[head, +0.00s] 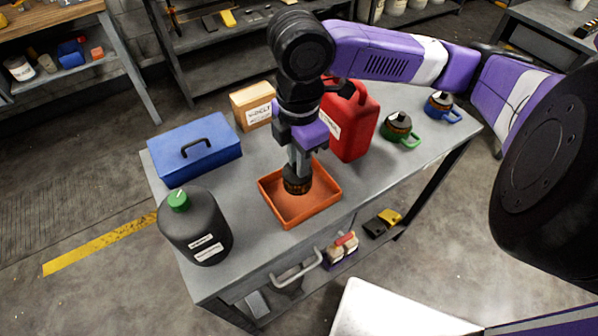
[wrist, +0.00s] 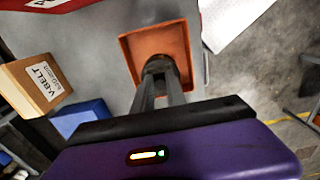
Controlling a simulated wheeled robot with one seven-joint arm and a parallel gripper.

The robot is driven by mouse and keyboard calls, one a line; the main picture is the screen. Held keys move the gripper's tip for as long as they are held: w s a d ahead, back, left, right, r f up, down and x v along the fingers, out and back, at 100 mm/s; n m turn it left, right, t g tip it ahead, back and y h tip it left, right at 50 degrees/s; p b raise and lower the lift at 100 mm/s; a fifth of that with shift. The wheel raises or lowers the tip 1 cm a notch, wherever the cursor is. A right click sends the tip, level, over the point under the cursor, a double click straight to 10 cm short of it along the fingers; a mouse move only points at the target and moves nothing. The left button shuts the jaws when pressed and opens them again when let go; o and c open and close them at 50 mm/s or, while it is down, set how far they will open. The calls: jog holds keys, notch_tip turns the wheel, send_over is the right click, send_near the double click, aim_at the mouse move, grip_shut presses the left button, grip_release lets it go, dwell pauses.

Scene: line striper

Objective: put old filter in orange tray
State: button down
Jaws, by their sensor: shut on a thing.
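The orange tray (head: 328,207) sits on the grey workbench near its front edge, and it also shows in the wrist view (wrist: 180,33). My gripper (head: 298,172) points down over the tray and is shut on the old filter (head: 297,186), a short dark cylinder with a brownish lower band. The filter is within the tray's outline in both views. I cannot tell whether it touches the tray floor. In the wrist view the filter (wrist: 160,66) is at the fingertips, partly hidden by them.
On the workbench (head: 262,238) stand a blue toolbox (head: 195,150), a black bottle with green cap (head: 195,228), a V-belt box (head: 252,105) and a red can (head: 352,125) close behind the tray. A green-handled (head: 399,128) and a blue-handled item (head: 440,106) stand at the right.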

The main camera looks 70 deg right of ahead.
jog(key=shift+f, duration=2.15)
jog(key=shift+f, duration=0.1)
jog(key=c, duration=1.3)
grip_release()
jog(key=shift+c, duration=0.2)
notch_tip(320, 180, up, 12)
jog(key=shift+r+p, duration=0.15)
jog(key=shift+p, duration=0.2)
